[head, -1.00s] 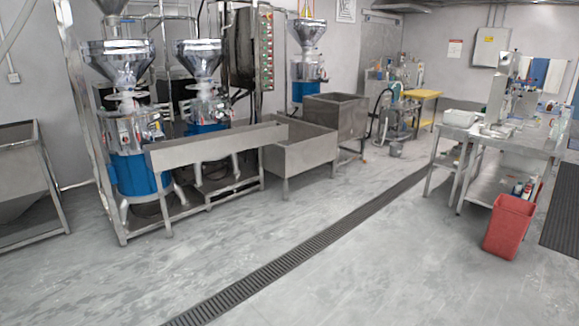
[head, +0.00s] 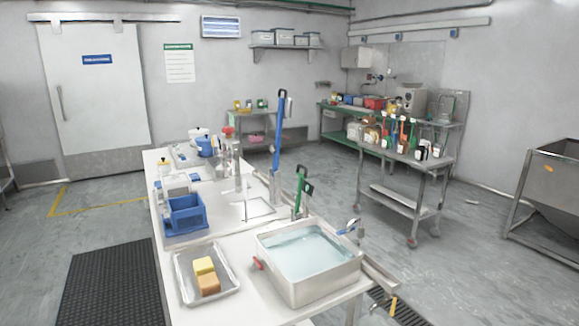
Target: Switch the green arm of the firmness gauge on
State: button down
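A green upright arm (head: 299,189) with a dark part near its top stands on the white bench, behind the basin of water. It looks like the green arm of the firmness gauge, but no label can be read and I cannot tell its switch state. A taller blue upright arm (head: 278,130), also with a dark part at its top, stands behind it. My gripper is not in view.
The long white bench (head: 240,250) holds the water basin (head: 268,262), a metal tray (head: 189,292) with yellow and brown blocks, and a blue crate (head: 185,216). A metal cart (head: 430,178) stands at right. A black mat (head: 110,285) lies left.

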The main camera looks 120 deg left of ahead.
aim_at(302, 176)
jog(key=u, duration=2.7)
jog(key=i, duration=3.85)
jog(key=u, duration=3.8)
